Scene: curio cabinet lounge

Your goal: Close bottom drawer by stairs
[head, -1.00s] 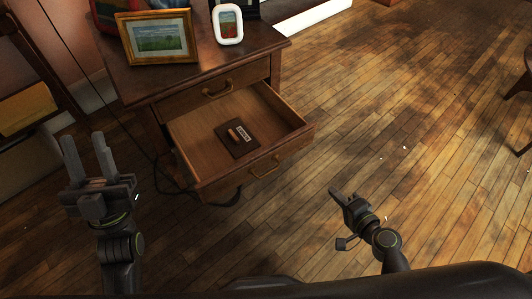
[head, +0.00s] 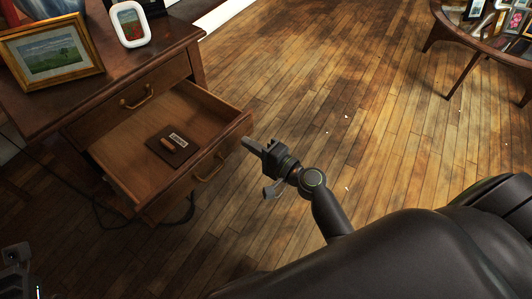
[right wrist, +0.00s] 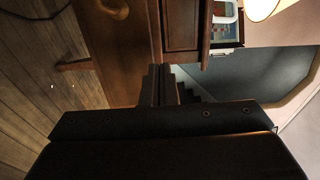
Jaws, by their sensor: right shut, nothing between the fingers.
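The bottom drawer (head: 215,150) of a dark wooden cabinet is pulled well out, below a shut upper drawer (head: 125,98). A brown plaque (head: 172,146) lies inside it. Its front carries a curved handle (head: 209,168). My right gripper (head: 250,146) is shut and empty, its tips close to the right end of the drawer front; I cannot tell whether they touch. In the right wrist view the shut fingers (right wrist: 159,85) point toward wooden panels (right wrist: 120,50). My left gripper (head: 16,262) shows only partly in the lower left corner.
Framed pictures (head: 50,52) (head: 129,24) stand on the cabinet top. A dark cable (head: 190,212) lies on the floor below the drawer. A glass-topped table (head: 490,42) stands at the upper right. The wooden floor between is clear. Stairs (right wrist: 200,88) show in the right wrist view.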

